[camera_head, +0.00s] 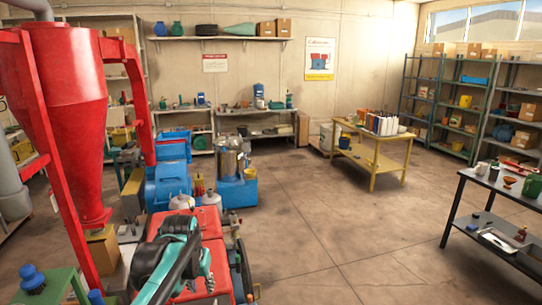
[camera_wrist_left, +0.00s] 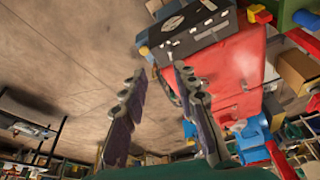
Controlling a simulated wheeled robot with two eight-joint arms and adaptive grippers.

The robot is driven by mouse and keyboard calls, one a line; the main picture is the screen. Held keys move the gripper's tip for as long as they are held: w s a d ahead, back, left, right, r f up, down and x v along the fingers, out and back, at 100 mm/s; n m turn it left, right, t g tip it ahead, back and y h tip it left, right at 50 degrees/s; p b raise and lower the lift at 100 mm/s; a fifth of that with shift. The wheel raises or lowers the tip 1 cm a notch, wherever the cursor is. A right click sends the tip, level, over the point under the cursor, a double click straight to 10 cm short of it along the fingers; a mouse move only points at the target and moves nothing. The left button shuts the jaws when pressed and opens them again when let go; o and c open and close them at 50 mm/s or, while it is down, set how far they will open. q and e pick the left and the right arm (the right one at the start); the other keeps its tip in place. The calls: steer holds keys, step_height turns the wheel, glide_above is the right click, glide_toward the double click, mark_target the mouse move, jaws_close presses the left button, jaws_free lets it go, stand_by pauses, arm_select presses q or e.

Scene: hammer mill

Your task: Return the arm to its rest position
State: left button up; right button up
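In the wrist view, my left gripper (camera_wrist_left: 159,73) has its two grey, dark-padded fingers spread apart, with nothing between them. Beyond the fingers are the brown floor and a red machine (camera_wrist_left: 238,72) with a dark control box (camera_wrist_left: 188,30). In the head view, my teal and black left arm (camera_head: 172,262) is at the bottom, in front of the red machine cover (camera_head: 215,262). My right gripper does not show in either view.
A red hopper cone (camera_head: 68,75) on red posts stands at left. Blue machinery (camera_head: 168,185) and a steel pot (camera_head: 230,158) are beyond the red cover. A yellow table (camera_head: 372,165) and a dark bench (camera_head: 505,195) stand to the right. The middle floor is clear.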

arm_select(q)
steer(key=s+f+t, duration=0.2)
steer(key=s+f, duration=0.1)
steer(key=s, duration=0.7)
steer(key=s+d+f+t, duration=0.1)
steer(key=s+f, duration=0.2)
steer(key=s, duration=0.8)
steer(key=shift+s+d+t, duration=0.15)
steer(key=shift+s+t, duration=0.05)
steer(key=shift+t, duration=0.2)
steer(key=shift+w+r, duration=0.1)
steer(key=shift+c, duration=0.2)
